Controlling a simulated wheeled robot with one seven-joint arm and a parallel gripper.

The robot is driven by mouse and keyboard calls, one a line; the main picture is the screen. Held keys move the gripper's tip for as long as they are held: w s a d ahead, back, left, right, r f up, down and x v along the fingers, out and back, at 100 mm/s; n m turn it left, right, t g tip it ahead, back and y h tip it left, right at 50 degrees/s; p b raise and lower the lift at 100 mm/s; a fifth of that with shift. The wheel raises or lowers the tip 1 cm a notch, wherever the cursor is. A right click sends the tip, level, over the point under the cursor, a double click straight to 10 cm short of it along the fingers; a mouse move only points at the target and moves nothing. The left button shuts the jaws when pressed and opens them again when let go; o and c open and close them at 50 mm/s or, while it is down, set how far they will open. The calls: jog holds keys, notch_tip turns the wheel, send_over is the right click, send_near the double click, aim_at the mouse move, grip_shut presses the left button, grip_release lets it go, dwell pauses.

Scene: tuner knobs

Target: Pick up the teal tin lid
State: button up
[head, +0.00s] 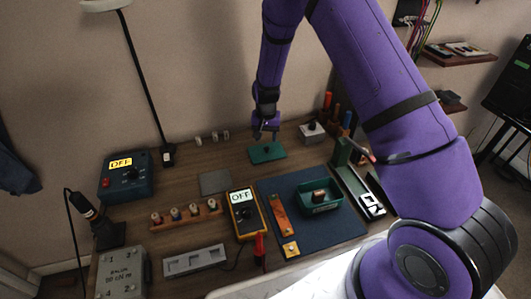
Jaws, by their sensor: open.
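The teal tin lid (268,154) is a flat green-teal plate with what looks like a small knob on its middle. It lies on the wooden bench near the back. My gripper (265,134) points down just above the lid's far side and is open. A gap seems to show between the fingertips and the lid, but I cannot tell its exact height. An open teal tin (308,209), with something in it, stands on the dark blue mat (288,238) to the right and nearer.
A grey plate (214,182) lies left of the lid. A small grey box with a black knob (312,132) stands to its right. A yellow meter (244,212), a spool rack (187,215) and a blue OFF box (127,175) stand nearer or left. The wall is close behind.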

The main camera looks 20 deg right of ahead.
aim_at(267, 147)
jog(key=shift+w+d+f, duration=0.1)
jog(key=shift+w+f, duration=0.05)
jog(key=shift+f, duration=1.25)
jog(key=shift+w+d+f, duration=0.1)
jog(key=shift+f, duration=1.3)
grip_shut()
jog(key=shift+r, duration=0.15)
